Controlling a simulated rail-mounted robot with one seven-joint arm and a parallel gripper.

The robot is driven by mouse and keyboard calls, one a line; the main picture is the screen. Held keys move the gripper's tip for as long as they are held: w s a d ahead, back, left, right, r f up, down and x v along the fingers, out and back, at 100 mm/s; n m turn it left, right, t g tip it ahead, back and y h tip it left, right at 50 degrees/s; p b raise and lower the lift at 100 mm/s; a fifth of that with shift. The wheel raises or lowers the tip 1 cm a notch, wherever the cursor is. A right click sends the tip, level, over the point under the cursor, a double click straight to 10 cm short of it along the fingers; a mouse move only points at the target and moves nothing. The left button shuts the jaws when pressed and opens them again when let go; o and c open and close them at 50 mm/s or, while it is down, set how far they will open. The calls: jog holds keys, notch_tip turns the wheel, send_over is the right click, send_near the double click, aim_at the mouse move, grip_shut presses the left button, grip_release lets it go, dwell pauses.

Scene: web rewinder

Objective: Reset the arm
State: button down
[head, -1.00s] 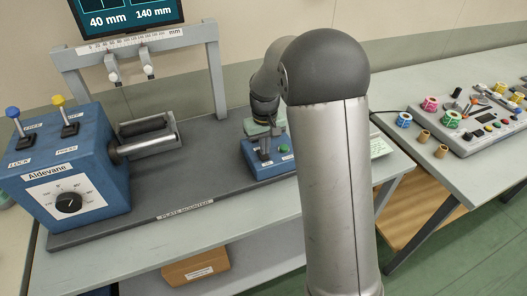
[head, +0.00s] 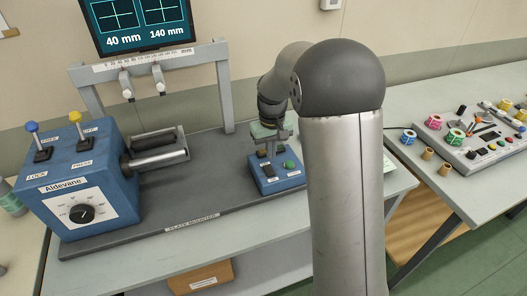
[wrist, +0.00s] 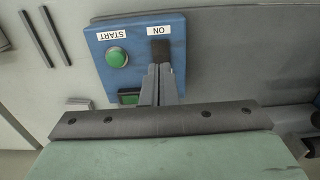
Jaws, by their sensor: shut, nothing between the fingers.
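My gripper (wrist: 162,85) is shut and empty. In the wrist view its narrow grey fingers point at the black rocker switch (wrist: 160,50) marked ON, on a blue control box (wrist: 135,55). The fingertips overlap the switch's lower edge; I cannot tell whether they touch it. A green START button (wrist: 116,57) is beside the switch, and a small green item is partly hidden by the fingers. In the head view the gripper is low over the blue control box (head: 278,183), with its fingers hard to make out. My arm bends down from its column.
The blue Aldevane unit (head: 80,185) with dial, levers and roller stands left on the dark plate. A grey frame (head: 226,95) and monitor (head: 135,22) rise behind. A second table at right holds a panel (head: 470,140) and coloured spools. The plate's middle is clear.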

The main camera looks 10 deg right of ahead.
jog(key=s+r+m, duration=0.1)
jog(key=s+r, duration=0.1)
jog(key=s, duration=1.2)
jog(key=s+r, duration=0.3)
jog(key=s, duration=1.2)
jog(key=shift+m+t, duration=0.3)
jog(key=shift+m, duration=0.1)
jog(key=shift+s+a, duration=0.1)
